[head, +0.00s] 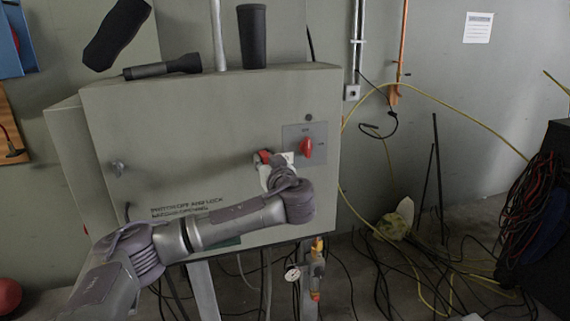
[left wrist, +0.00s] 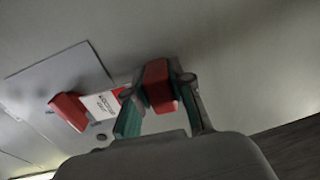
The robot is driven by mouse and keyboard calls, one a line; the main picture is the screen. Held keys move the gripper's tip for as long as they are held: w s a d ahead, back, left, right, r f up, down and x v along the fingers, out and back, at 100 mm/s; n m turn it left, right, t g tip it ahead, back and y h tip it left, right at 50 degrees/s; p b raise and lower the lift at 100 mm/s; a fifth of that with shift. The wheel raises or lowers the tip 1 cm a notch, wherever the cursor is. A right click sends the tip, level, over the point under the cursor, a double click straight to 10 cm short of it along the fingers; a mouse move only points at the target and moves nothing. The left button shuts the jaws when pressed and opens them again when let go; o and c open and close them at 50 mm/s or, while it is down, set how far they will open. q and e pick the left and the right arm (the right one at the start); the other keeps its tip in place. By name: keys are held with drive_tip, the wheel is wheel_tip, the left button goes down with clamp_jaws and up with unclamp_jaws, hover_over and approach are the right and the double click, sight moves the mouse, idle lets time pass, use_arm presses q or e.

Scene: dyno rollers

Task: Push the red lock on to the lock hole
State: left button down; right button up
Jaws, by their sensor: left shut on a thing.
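My left gripper (head: 266,167) is at the front of the grey cabinet (head: 160,125), just left of the switch plate. In the left wrist view my left gripper (left wrist: 158,102) has its fingers on both sides of the red lock (left wrist: 160,84) and is shut on it. The red lock also shows in the head view (head: 264,156). A white and red tag (left wrist: 103,103) is between the lock and the red switch knob (left wrist: 70,112). The knob (head: 307,147) stands out from the grey switch plate (head: 292,132). I cannot make out the lock hole. My right gripper is not in view.
A flashlight (head: 162,69) and a dark cylinder (head: 252,36) stand or lie on the cabinet top. A pressure gauge (head: 293,274) is below the cabinet. Cables and a yellow hose (head: 440,109) are on the right.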

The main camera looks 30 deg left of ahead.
use_arm(q)
drive_tip(key=shift+s+a+f, duration=0.1)
drive_tip(key=shift+s+a, duration=0.25)
drive_tip(key=shift+s, duration=0.05)
drive_tip(key=shift+w+d+t+h+b, duration=0.15)
drive_tip(key=shift+w+d+h+b, duration=0.1)
drive_tip(key=shift+d, duration=0.2)
drive_tip(key=shift+w+d+t+h+b, duration=0.15)
drive_tip(key=shift+w+d+b, duration=0.1)
drive_tip(key=shift+d, duration=0.35)
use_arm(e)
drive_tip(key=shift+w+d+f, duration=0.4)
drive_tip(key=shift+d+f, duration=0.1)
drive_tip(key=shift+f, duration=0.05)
use_arm(q)
drive_tip(key=shift+d+m+b, duration=0.2)
drive_tip(key=shift+m+b, duration=0.1)
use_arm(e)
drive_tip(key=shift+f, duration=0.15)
use_arm(q)
drive_tip(key=shift+d+r+t+h, duration=0.3)
drive_tip(key=shift+d, duration=0.2)
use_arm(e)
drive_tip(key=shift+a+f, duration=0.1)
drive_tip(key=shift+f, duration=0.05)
use_arm(q)
drive_tip(key=shift+b, duration=0.35)
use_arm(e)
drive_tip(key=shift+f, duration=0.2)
